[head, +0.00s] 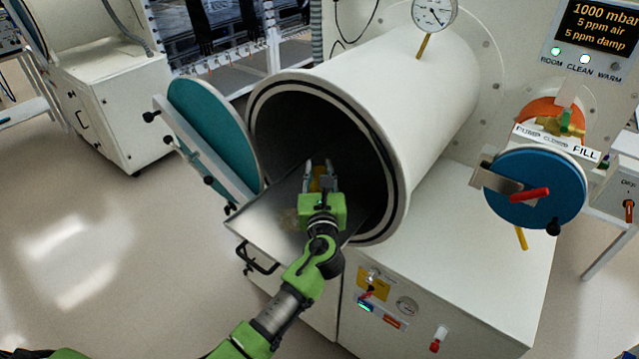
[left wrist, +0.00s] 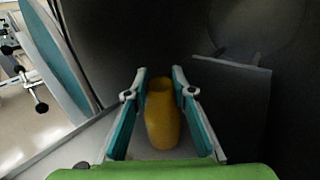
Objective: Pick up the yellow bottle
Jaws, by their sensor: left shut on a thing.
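The yellow bottle (left wrist: 161,115) stands between the two fingers of my left gripper (left wrist: 158,82) in the left wrist view. In the head view only a small part of the bottle (head: 318,180) shows, as the green gripper body and the fingers cover most of it. My left gripper (head: 320,172) is shut on the bottle, at the mouth of the large white cylindrical chamber (head: 420,85). It is over the metal tray (head: 262,215) that slides out of the chamber. My right gripper does not show.
The chamber's round teal door (head: 212,130) is swung open to the left of the mouth. A small blue hatch (head: 545,188) with a red handle is at the right. A pressure gauge (head: 434,12) stands above the chamber. Open floor (head: 80,240) lies to the left.

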